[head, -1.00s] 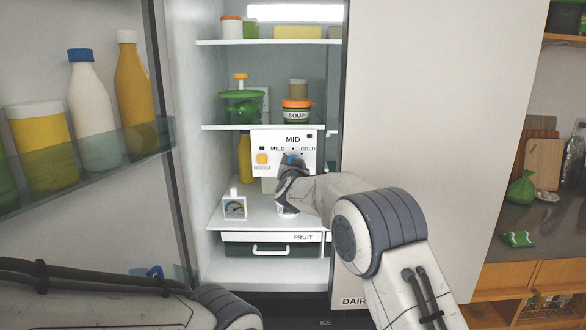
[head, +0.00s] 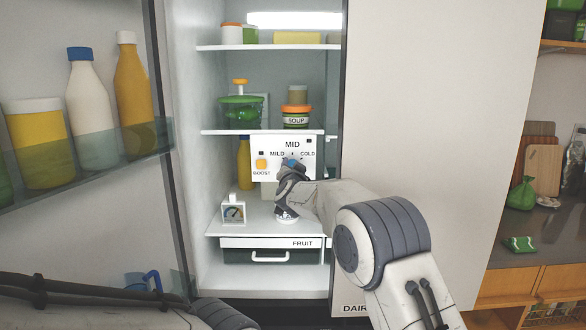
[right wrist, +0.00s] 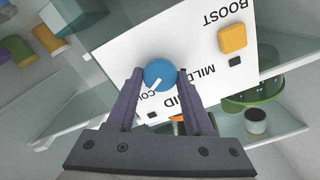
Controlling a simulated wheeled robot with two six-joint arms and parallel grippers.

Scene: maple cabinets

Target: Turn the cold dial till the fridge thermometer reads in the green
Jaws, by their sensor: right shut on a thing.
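The cold dial is a round blue knob (head: 291,162) with a white pointer line, on a white control panel (head: 264,146) marked MILD, MID, COLD and BOOST. My right gripper (head: 290,168) is at the dial and partly hides it in the head view. The right wrist view shows the dial (right wrist: 160,73) between the two fingers of the gripper (right wrist: 159,88), which is shut on it. The pointer is toward the COLD lettering. The fridge thermometer (head: 234,213) stands on the shelf below. Its needle leans up and right; its colours are too small to read surely. My left gripper is out of view.
A yellow bottle (head: 245,165) stands behind the panel. A green pot (head: 240,112) and a SOUP jar (head: 296,115) stand on the shelf above. The FRUIT drawer (head: 232,254) is below. The open fridge door with bottles (head: 90,100) is at left.

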